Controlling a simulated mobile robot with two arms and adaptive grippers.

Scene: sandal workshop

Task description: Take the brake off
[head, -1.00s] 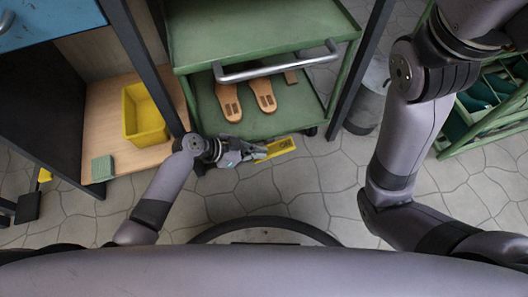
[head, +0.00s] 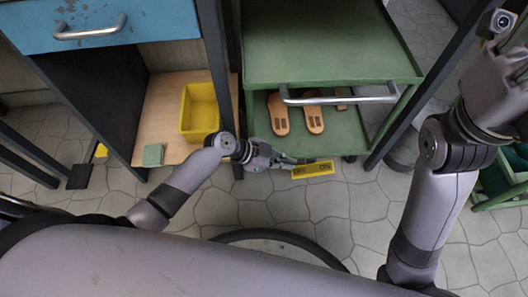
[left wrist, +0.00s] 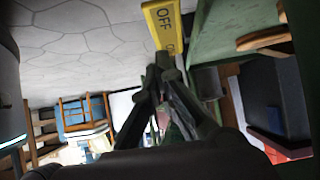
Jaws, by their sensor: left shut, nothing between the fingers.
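A yellow brake plate (head: 313,170) marked OFF at its left and ON at its right sits low at the front of the green trolley (head: 325,60). My left gripper (head: 296,160) is shut and empty at the left end of the plate. Its fingertips (left wrist: 163,64) appear close to the plate; I cannot tell whether they touch it. My right arm shows at the right of the head view, but its fingers are out of view.
Two tan sandal soles (head: 279,114) lie on the trolley's lower shelf, below the metal handle (head: 340,97). A yellow bin (head: 200,112) and a green block (head: 153,155) stand on a wooden shelf to the left. Stone floor in front is clear.

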